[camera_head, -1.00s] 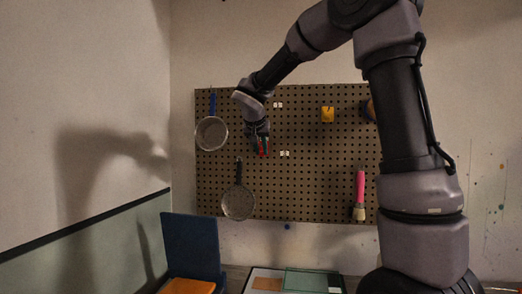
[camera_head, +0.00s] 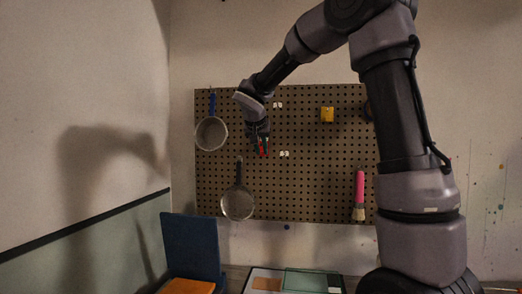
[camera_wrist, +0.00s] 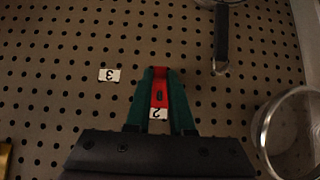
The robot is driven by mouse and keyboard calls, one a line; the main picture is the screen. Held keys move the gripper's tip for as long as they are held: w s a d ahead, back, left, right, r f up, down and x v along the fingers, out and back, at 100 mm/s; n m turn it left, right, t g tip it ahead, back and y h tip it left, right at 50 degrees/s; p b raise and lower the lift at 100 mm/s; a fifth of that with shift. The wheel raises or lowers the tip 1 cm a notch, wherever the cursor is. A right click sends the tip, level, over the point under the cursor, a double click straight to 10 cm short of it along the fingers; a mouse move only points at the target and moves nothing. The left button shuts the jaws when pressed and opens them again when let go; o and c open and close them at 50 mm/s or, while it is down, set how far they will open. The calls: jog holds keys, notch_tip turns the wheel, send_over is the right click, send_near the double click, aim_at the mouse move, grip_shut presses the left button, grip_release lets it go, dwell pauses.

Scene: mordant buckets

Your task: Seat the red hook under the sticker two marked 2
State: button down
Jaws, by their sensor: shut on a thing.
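The red hook (camera_wrist: 160,92) is held between the green fingers of my gripper (camera_wrist: 160,73) in the wrist view, in front of the pegboard. A white sticker marked 2 (camera_wrist: 158,114) shows between the fingers, just below the hook in this upside-down view. Whether the hook touches the board or sits in a hole cannot be told. In the head view my gripper (camera_head: 262,150) is at the board's left middle, with a bit of the red hook (camera_head: 264,148) showing; sticker 2 is hidden there.
The pegboard (camera_head: 310,190) carries a blue-handled pot (camera_head: 211,134), a dark-handled pan (camera_head: 238,203), a yellow item (camera_head: 327,115) and a pink-handled brush (camera_head: 360,190). Sticker 3 (camera_wrist: 109,75) is near my fingers. Another sticker (camera_head: 278,105) is higher.

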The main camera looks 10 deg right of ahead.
jog(key=shift+w+d, duration=0.2)
jog(key=shift+w, duration=0.3)
jog(key=c, duration=0.7)
grip_release()
jog(key=shift+s, duration=0.1)
jog(key=v, duration=1)
jog(key=shift+s+r, duration=0.2)
jog(key=shift+r, duration=0.1)
jog(key=shift+a, duration=0.1)
